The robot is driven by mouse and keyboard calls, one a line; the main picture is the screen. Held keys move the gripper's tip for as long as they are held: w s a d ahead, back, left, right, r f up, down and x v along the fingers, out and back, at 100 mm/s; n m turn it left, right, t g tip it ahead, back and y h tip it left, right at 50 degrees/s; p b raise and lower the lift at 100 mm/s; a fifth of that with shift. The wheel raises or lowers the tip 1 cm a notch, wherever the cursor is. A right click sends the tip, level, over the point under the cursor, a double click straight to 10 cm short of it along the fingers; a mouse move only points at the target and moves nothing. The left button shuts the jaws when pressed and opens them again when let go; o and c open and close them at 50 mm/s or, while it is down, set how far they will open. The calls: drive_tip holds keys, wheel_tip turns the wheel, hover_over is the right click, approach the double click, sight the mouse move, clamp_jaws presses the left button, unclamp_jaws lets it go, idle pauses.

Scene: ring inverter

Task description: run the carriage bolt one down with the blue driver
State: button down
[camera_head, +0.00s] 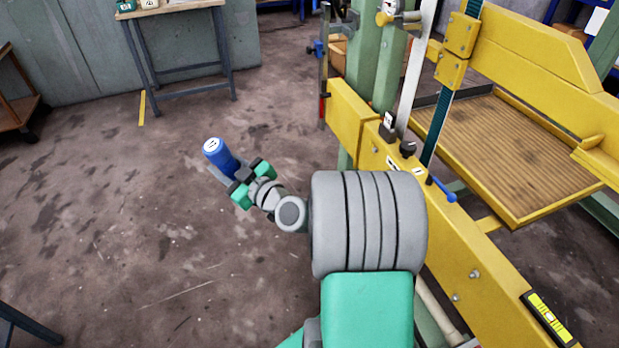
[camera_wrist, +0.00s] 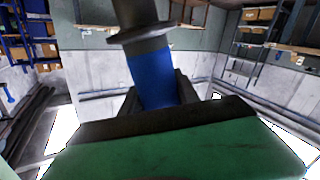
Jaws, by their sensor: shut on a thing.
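The blue driver (camera_head: 218,157) is in my gripper (camera_head: 247,175), held above the open floor left of the yellow machine in the head view. Its round blue end with a white face points up and to the left. In the wrist view the blue driver (camera_wrist: 152,78) stands between the dark fingers of my gripper (camera_wrist: 160,100), with a dark collar and shaft above the blue part. The fingers are shut on it, and it is apart from the machine. I cannot pick out carriage bolt one; small round bolt heads (camera_head: 474,274) show on the yellow beam.
The yellow machine frame (camera_head: 350,120) with a ribbed wooden bed (camera_head: 500,150) fills the right side. A yellow level (camera_head: 548,318) and a blue-handled lever (camera_head: 445,190) are on it. A grey table (camera_head: 180,50) stands at the back left. The floor between is clear.

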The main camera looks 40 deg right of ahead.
drive_tip(key=d+f+n+h+b, duration=0.4)
drive_tip(key=d+f+b, duration=0.2)
drive_tip(key=d+b, duration=0.3)
drive_tip(key=w+d+f+n+g+h+b, duration=0.1)
drive_tip(key=d+f+n+h+b, duration=0.3)
drive_tip(key=d, duration=1.1)
wheel_tip(320, 180, down, 3)
drive_tip(key=n+b, duration=0.1)
drive_tip(key=b, duration=0.5)
drive_tip(key=shift+d+f+g, duration=0.2)
drive_tip(key=shift+d+g, duration=0.1)
drive_tip(key=shift+d, duration=0.1)
drive_tip(key=shift+f+b, duration=0.2)
drive_tip(key=shift+b, duration=0.9)
drive_tip(key=s+d+b, duration=0.1)
drive_tip(key=d+b, duration=0.3)
drive_tip(key=d, duration=0.1)
drive_tip(key=shift+s+d+r, duration=0.2)
drive_tip(key=shift+s+d, duration=0.2)
drive_tip(key=shift+s+d+b, duration=0.2)
drive_tip(key=shift+d+b, duration=0.2)
drive_tip(key=shift+d, duration=0.2)
drive_tip(key=shift+s+d+b, duration=0.15)
drive_tip(key=shift+d+b, duration=0.2)
drive_tip(key=shift+d, duration=0.2)
drive_tip(key=shift+d+b, duration=0.1)
drive_tip(key=shift+b, duration=0.45)
